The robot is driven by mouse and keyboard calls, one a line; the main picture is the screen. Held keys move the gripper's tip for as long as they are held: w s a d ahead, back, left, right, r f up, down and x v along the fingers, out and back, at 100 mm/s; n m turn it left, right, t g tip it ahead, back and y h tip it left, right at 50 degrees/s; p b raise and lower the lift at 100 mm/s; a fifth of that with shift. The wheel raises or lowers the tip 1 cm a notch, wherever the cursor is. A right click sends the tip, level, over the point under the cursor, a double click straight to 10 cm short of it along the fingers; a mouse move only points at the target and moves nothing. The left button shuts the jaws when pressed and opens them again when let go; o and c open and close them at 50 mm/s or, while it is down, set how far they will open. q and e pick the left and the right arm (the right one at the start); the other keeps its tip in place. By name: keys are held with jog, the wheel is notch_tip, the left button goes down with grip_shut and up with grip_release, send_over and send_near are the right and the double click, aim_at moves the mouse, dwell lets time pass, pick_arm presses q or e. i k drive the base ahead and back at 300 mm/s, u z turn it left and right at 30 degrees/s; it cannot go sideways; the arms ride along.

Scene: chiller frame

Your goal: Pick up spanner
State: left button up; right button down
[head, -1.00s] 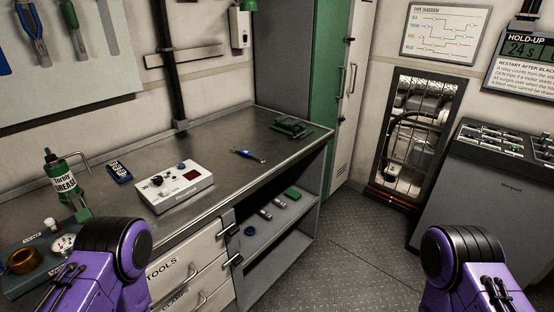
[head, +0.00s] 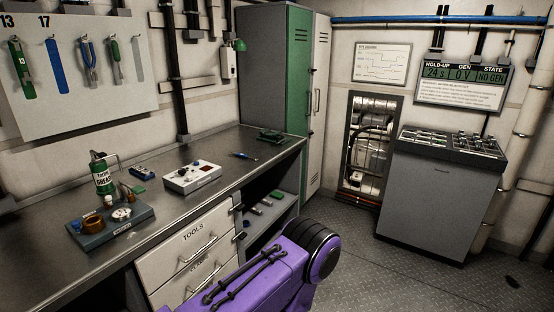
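A small blue-handled tool with a metal end (head: 244,155) lies on the far part of the metal workbench (head: 215,145). It may be a spanner, but it is too small to be sure. A green tool (head: 22,70) hangs under the number 13 on the tool board (head: 75,105) at the upper left and looks like a spanner. Under 17 is a flat blue tool shape (head: 57,66); I cannot tell whether it is a tool or a painted outline. One of my purple arms crosses the bottom middle, in front of the bench. Neither gripper is in view.
The bench holds a white control box (head: 192,177), grease can (head: 103,174), gauge tray (head: 108,228), small blue meter (head: 142,173) and green part (head: 270,136). Drawers (head: 185,255) and an open shelf (head: 270,208) are below. A grey console (head: 440,205) stands right; open floor (head: 390,275) lies between.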

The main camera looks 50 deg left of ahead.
aim_at(238, 154)
jog(key=z, duration=0.05)
jog(key=i, duration=1)
jog(key=u, duration=0.6)
jog(key=i, duration=0.8)
jog(key=u, duration=0.7)
